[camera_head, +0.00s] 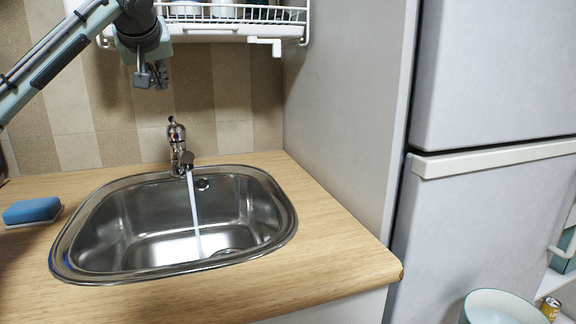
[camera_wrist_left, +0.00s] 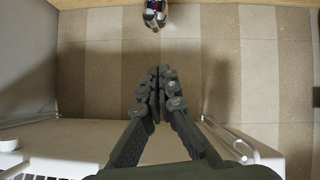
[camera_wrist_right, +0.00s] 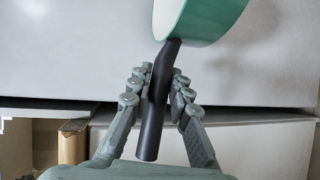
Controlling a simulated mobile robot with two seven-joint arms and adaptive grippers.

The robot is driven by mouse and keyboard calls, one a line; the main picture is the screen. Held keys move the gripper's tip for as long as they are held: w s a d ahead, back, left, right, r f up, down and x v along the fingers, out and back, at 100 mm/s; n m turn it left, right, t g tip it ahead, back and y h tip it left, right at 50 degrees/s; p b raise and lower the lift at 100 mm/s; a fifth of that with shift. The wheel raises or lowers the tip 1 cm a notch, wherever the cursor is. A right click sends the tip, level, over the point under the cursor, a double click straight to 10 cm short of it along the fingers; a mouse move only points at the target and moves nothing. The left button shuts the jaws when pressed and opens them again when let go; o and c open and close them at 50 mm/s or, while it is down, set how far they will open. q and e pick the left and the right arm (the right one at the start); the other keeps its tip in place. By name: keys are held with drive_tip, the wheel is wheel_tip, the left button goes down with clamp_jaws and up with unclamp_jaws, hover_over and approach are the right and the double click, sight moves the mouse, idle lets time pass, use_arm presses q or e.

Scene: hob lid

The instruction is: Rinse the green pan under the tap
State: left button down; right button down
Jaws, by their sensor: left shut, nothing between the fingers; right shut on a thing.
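The green pan (camera_wrist_right: 200,18) has a pale inside and a black handle (camera_wrist_right: 152,115). My right gripper (camera_wrist_right: 157,90) is shut on this handle. In the head view part of the pan (camera_head: 497,308) shows at the bottom right, in front of the fridge and away from the sink; my right gripper is out of that view. The chrome tap (camera_head: 177,140) stands behind the sink, and a stream of water (camera_head: 194,215) runs from it into the steel sink (camera_head: 120,215). My left gripper (camera_head: 153,80) is shut and empty, above and left of the tap. It also shows in the left wrist view (camera_wrist_left: 160,90).
A blue sponge (camera_head: 32,210) lies left of the sink on the wooden worktop (camera_head: 330,255). A white dish rack (camera_head: 230,27) hangs above. A grey side panel (camera_head: 340,110) and the fridge (camera_head: 480,220) stand right of the sink. A yellow can (camera_head: 550,307) is at lower right.

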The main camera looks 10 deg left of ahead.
sight(170, 118)
drive_tip(key=shift+r, duration=0.5)
use_arm(q)
drive_tip(key=shift+w+a+f+p, duration=0.1)
drive_tip(key=shift+w+f, duration=0.35)
drive_tip(key=shift+f, duration=0.55)
drive_tip(key=shift+w+a+f+p, duration=0.15)
drive_tip(key=shift+w+f, duration=0.3)
drive_tip(key=shift+f, duration=0.6)
drive_tip(key=shift+w+f+p, duration=0.1)
drive_tip(key=shift+w+f, duration=0.35)
drive_tip(key=shift+f, duration=0.55)
use_arm(e)
drive_tip(key=shift+r, duration=0.15)
